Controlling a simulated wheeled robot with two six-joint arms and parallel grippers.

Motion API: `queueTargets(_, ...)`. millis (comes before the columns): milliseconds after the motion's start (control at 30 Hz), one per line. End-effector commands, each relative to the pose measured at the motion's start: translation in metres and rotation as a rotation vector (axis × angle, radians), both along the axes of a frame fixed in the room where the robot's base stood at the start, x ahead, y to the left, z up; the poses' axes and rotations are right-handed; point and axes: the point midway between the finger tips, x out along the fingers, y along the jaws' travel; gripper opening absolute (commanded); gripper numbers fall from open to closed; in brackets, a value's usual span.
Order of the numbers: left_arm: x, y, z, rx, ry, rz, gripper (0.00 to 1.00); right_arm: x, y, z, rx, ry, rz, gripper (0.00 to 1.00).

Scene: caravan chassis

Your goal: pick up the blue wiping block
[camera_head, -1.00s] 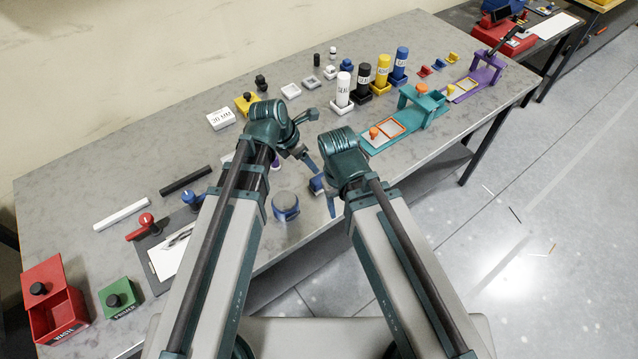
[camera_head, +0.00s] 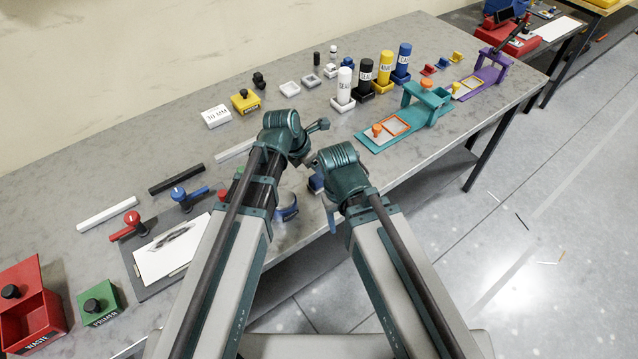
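A small blue block (camera_head: 315,183), which looks like the wiping block, sits near the table's front edge between my two arms. My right wrist and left arm partly hide it. My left gripper (camera_head: 312,144) is above the table, up and left of the block, with its fingers spread and nothing visible between them. My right gripper (camera_head: 331,215) points down beside the block, on its right. Only part of one finger shows, and whether it touches the block cannot be told.
A blue ring-shaped object (camera_head: 288,209) is partly behind my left arm. A teal stand (camera_head: 375,144) is to the right, with labelled bottles (camera_head: 344,88) behind it. A clipboard (camera_head: 165,250), red bin (camera_head: 38,318) and green box (camera_head: 98,305) are at left.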

Motion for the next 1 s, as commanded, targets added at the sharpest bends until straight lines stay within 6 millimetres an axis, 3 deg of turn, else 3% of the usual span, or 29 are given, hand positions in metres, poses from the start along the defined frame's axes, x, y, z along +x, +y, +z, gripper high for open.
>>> queueTargets(333,0.007,-0.009,-0.044,0.000,0.000,-0.001,0.78,0.000,0.000,-0.044,0.000,0.000,0.000,0.58)
queueTargets(667,0.008,-0.011,-0.045,0.001,-0.001,0.000,0.76,0.000,0.000,-0.045,0.000,0.000,0.000,0.58)
queueTargets(1000,0.008,-0.011,-0.045,0.001,-0.001,0.000,0.14,0.000,0.000,-0.045,0.000,0.000,0.000,0.58)
